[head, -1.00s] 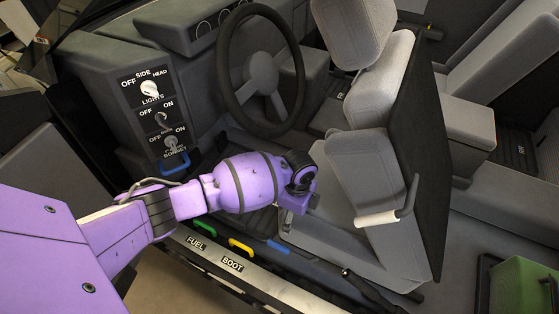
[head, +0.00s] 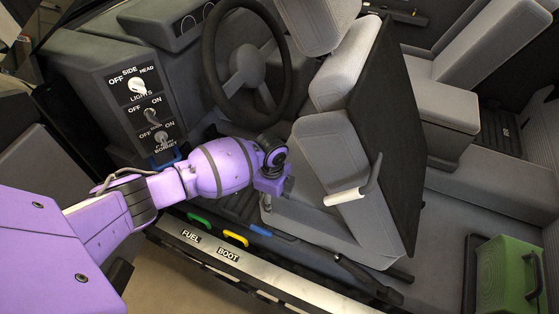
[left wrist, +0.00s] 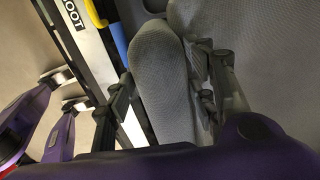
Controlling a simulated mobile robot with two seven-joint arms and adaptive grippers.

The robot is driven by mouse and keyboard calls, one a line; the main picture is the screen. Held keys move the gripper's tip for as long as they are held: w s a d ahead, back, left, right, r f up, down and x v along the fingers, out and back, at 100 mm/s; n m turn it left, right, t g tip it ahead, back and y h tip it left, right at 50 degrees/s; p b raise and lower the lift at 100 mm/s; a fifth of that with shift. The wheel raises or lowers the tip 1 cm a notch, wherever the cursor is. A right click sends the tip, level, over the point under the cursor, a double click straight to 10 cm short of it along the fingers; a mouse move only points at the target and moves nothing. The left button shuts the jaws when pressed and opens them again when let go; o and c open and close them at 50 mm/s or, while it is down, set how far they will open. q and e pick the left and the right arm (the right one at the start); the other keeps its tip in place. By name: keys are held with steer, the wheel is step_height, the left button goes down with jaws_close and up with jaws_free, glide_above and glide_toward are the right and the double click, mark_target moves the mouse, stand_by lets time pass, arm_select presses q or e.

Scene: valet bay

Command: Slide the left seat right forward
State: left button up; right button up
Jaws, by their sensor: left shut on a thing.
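The left seat (head: 325,155) is light grey, with a black panel (head: 385,130) behind it and a white-tipped lever (head: 346,195) on its near side. My left gripper (head: 293,192) is at the seat's front, low down. In the left wrist view, its dark fingers (left wrist: 163,105) lie on either side of a rounded grey padded part (left wrist: 168,65) of the seat and are shut on it. In the head view the fingertips are small against the seat, so the contact itself is hard to see there. My right gripper does not show in the head view.
The steering wheel (head: 248,65) and the switch panel (head: 143,110) stand left of the seat. The door sill (head: 208,250) with green, yellow and blue handles runs below my arm. A green box (head: 508,275) lies at lower right. Rear seats (head: 445,110) stand behind.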

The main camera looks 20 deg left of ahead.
arm_select(q)
steer(key=a, duration=0.8)
steer(key=shift+a+f, duration=0.2)
steer(key=o, duration=1.7)
steer(key=shift+w+a, duration=0.1)
steer(key=shift+a, duration=0.05)
step_height(320, 180, up, 8)
steer(key=shift+f, duration=0.25)
